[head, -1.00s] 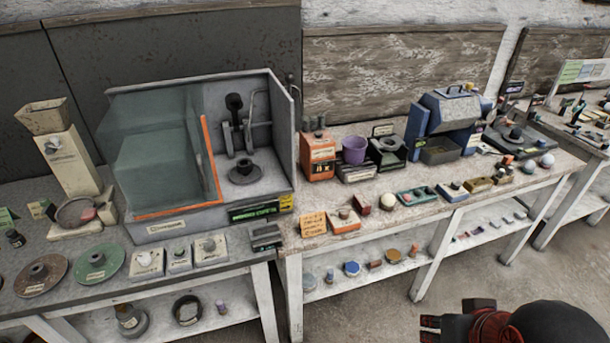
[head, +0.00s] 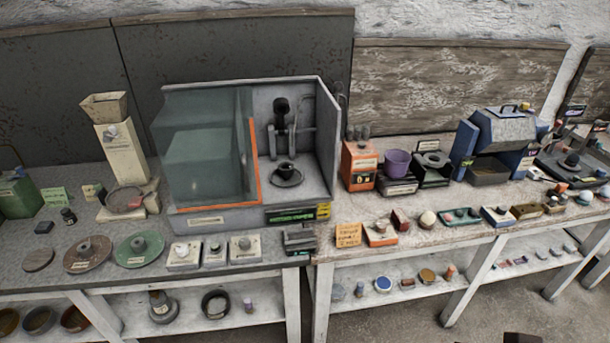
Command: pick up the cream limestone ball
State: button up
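My gripper does not show in the head view; only a small dark piece, likely of my arm, shows at the bottom edge right of centre.
A purple pot (head: 397,163) stands behind. Pale balls (head: 585,197) lie far right. Open floor (head: 400,322) lies in front.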

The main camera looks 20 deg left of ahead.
aim_at(428, 217)
jog(key=i+j+z, duration=0.1)
jog(key=i, duration=0.4)
jog(key=i+j+z, duration=0.15)
jog(key=i+j, duration=0.15)
jog(key=i, duration=0.2)
jog(key=i+j+z, duration=0.1)
jog(key=i+j, duration=0.15)
jog(key=i, duration=0.2)
